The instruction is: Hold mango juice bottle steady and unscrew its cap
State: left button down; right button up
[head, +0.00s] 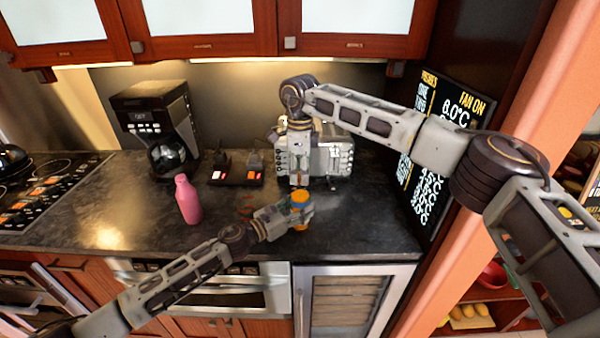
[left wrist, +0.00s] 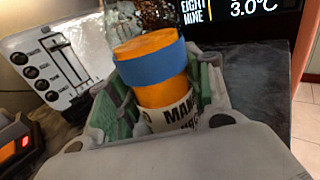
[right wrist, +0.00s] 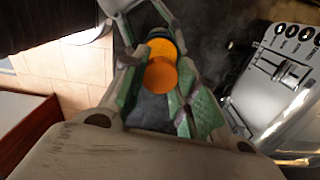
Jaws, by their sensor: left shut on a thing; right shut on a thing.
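The mango juice bottle (head: 300,197) stands upright near the counter's front edge, orange with a blue band. My left gripper (head: 299,206) is shut around its lower part from the left. The left wrist view shows the bottle's white label (left wrist: 172,116) between the green pads, with the orange top and blue band (left wrist: 152,65) above it. My right gripper (head: 297,183) points down from above the bottle. The right wrist view shows the round orange cap (right wrist: 161,77) between its fingers (right wrist: 165,85). The exact contact there is hard to see.
A pink bottle (head: 187,199) stands to the left on the dark counter. Behind are a coffee maker (head: 160,125), a small device with lit switches (head: 238,177) and a silver toaster (head: 330,155). A black sign (head: 435,140) stands at the right.

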pick_arm(q)
jog(key=shift+s+d, duration=0.15)
pick_arm(e)
jog(key=n, duration=0.4)
jog(key=shift+n, duration=0.3)
jog(key=n, duration=0.4)
jog(key=shift+n, duration=0.3)
jog(key=n, duration=0.9)
jog(key=shift+n, duration=0.4)
grip_shut()
jog(key=shift+s+r, duration=0.1)
pick_arm(q)
jog(key=shift+a, duration=0.2)
pick_arm(e)
jog(key=shift+r, duration=1.05)
